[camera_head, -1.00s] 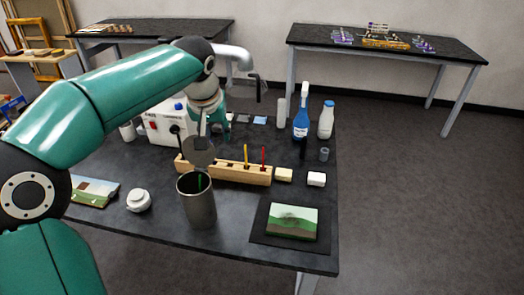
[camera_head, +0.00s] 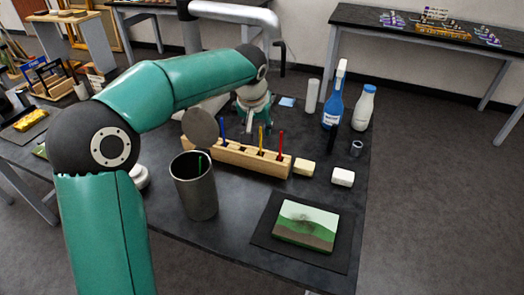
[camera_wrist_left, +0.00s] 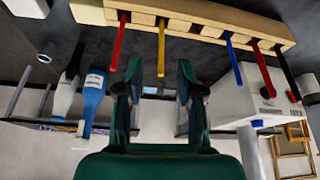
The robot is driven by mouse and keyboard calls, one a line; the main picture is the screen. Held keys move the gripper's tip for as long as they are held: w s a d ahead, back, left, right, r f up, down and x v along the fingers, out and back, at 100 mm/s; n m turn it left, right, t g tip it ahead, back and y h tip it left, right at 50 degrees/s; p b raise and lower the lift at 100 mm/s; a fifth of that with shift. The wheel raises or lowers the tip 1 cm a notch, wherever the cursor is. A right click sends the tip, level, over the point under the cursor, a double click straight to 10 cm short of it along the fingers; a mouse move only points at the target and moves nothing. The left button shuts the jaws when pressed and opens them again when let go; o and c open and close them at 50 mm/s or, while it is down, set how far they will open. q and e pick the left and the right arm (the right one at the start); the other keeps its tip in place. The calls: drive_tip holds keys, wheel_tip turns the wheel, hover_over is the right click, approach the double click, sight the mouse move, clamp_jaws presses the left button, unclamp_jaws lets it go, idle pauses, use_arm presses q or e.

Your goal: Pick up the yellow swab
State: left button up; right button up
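The yellow swab (camera_head: 261,137) stands upright in a wooden rack (camera_head: 236,156) on the dark table, between a blue swab (camera_head: 221,128) and a red swab (camera_head: 281,145). In the left wrist view, which looks inverted, the yellow swab (camera_wrist_left: 162,45) stands in the rack (camera_wrist_left: 200,14), a little beyond and left of the gap between the fingers. My left gripper (camera_head: 250,125) is behind the rack, near the yellow swab. Its two fingers (camera_wrist_left: 158,78) are apart with nothing between them. My right gripper is not in view.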

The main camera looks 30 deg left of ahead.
use_arm(q)
drive_tip(key=x, duration=0.5)
drive_tip(key=shift+w+f, duration=0.1)
drive_tip(key=shift+f, duration=0.1)
drive_tip(key=p+x, duration=0.1)
drive_tip(key=x, duration=0.3)
drive_tip(key=shift+a+f, duration=0.1)
drive_tip(key=shift+f, duration=0.05)
drive_tip(key=shift+w+f, duration=0.1)
drive_tip(key=shift+f, duration=0.45)
clamp_jaws()
